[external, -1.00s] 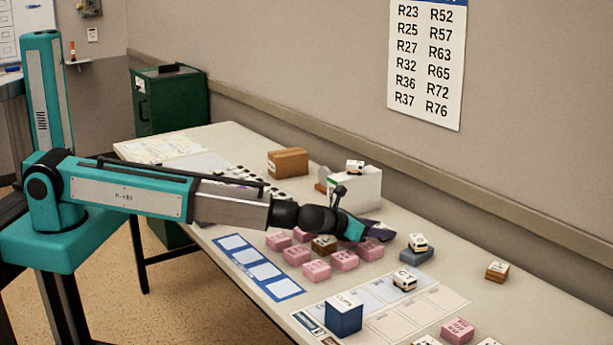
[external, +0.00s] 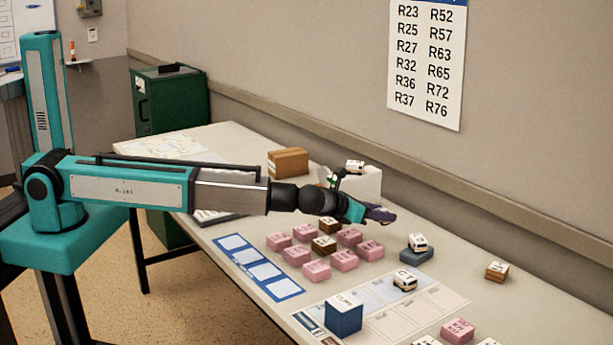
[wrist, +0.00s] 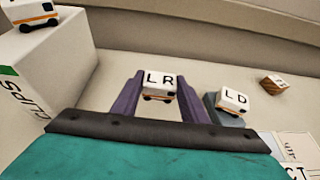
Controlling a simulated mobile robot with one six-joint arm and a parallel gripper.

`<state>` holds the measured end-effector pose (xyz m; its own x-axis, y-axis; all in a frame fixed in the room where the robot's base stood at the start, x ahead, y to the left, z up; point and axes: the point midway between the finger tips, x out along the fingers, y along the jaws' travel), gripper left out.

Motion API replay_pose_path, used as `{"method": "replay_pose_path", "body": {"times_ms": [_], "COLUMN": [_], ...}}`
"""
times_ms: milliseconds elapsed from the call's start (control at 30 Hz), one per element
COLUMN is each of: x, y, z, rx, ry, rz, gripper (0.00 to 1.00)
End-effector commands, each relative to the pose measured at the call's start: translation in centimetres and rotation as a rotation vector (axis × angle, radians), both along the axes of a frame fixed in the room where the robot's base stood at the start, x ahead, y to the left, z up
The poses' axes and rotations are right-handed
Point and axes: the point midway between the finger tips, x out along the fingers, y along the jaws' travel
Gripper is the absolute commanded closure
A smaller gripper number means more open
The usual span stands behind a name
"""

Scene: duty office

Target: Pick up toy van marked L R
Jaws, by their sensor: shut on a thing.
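The toy van marked L R (wrist: 159,84), white with an orange stripe, sits between the two purple fingers of my gripper (wrist: 158,92) in the wrist view. The fingers touch it on both sides, and its lettered roof faces the camera. In the external view my gripper (external: 380,214) is above the table near the white box, and I cannot make out the van there. Another van, marked L D (wrist: 232,101), rests on a blue-grey block to the right of my gripper; it also shows in the external view (external: 418,241).
A white box (external: 368,184) with a van (external: 355,166) on top stands close behind my gripper. Pink blocks (external: 317,270) and brown blocks lie in front. A blue box (external: 344,315) and another van (external: 405,281) stand on a printed sheet. A small brown block (external: 497,271) lies right.

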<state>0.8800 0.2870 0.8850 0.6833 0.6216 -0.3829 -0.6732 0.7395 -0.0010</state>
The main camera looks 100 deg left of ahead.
Motion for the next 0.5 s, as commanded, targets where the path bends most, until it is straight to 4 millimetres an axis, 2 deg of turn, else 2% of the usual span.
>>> {"method": "replay_pose_path", "body": {"times_ms": [200,500], "x": [0.0,0.0], "y": [0.0,0.0], "z": [3.0,4.8], "rx": [0.000,0.001], "ry": [-0.002,0.001], "rz": [-0.001,0.000], "gripper": [0.82,0.82]}}
